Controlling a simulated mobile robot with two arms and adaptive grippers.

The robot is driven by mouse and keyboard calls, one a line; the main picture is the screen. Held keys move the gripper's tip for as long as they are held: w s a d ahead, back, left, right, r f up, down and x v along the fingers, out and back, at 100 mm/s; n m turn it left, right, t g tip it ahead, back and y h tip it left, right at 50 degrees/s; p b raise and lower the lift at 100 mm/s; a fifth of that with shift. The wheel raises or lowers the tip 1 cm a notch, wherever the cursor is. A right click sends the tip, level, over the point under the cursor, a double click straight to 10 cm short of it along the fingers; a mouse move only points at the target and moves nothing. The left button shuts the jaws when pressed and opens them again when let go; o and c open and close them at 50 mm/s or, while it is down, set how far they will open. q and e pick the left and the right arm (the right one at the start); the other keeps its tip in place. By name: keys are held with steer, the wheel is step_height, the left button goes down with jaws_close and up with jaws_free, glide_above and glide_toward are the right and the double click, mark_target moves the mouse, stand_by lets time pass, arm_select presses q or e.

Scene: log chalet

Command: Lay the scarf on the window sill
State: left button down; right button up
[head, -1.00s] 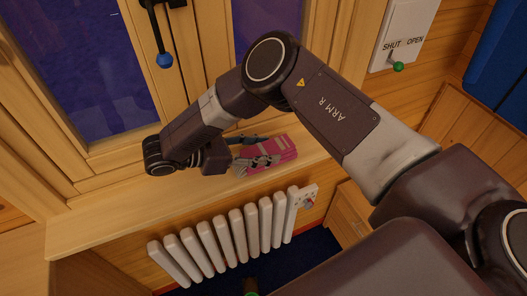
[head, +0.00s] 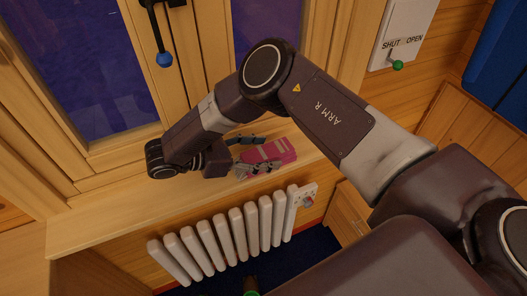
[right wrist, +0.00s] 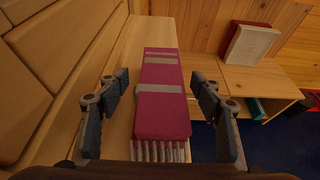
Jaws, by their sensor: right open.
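The scarf (head: 276,151) is a folded magenta bundle with grey stripes and a pale fringe. It lies flat on the wooden window sill (head: 110,215), below the window. In the right wrist view the scarf (right wrist: 162,108) lies lengthwise on the sill (right wrist: 133,60). My right gripper (head: 259,154) is open, its fingers apart on either side of the scarf. In the right wrist view the right gripper (right wrist: 164,90) shows a gap between each finger and the scarf. My left gripper is not in view.
A white radiator (head: 225,237) stands below the sill. A blue-knobbed window handle (head: 164,60) hangs above. A panel marked SHUT and OPEN (head: 400,42) is at upper right. Low wooden shelves with books (right wrist: 250,45) stand beyond the sill.

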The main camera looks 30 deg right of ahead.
steer(key=b+v, duration=0.2)
steer(key=v, duration=0.8)
steer(key=shift+a, duration=0.15)
steer(key=shift+v, duration=0.95)
